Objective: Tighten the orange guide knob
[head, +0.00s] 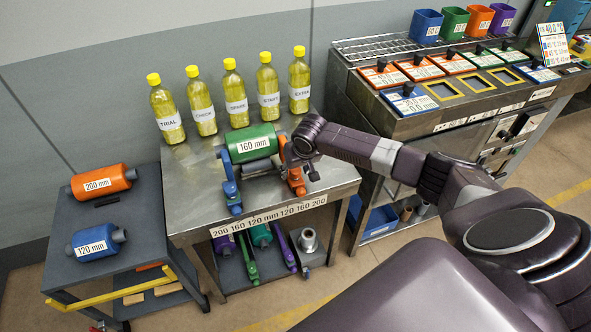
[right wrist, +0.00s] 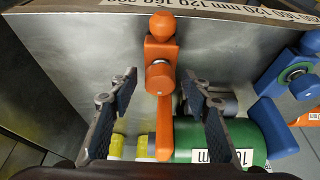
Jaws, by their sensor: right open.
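The orange guide (right wrist: 164,130) is a long upright piece in the right wrist view, with a rounded orange knob (right wrist: 163,26) at its top end and a grey round fitting below it. In the head view the orange guide (head: 297,183) stands at the right end of the green 160 mm roller (head: 250,143), partly hidden by my arm. My right gripper (right wrist: 158,88) is open, its two dark fingers on either side of the orange guide with gaps to both. It holds nothing. My left gripper is not in view.
A blue guide (head: 231,190) stands at the roller's left end. Several yellow-capped bottles (head: 236,97) line the back of the steel table (head: 190,205). A dark cart (head: 140,232) with orange and blue rollers stands left. A steel counter (head: 420,120) stands right.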

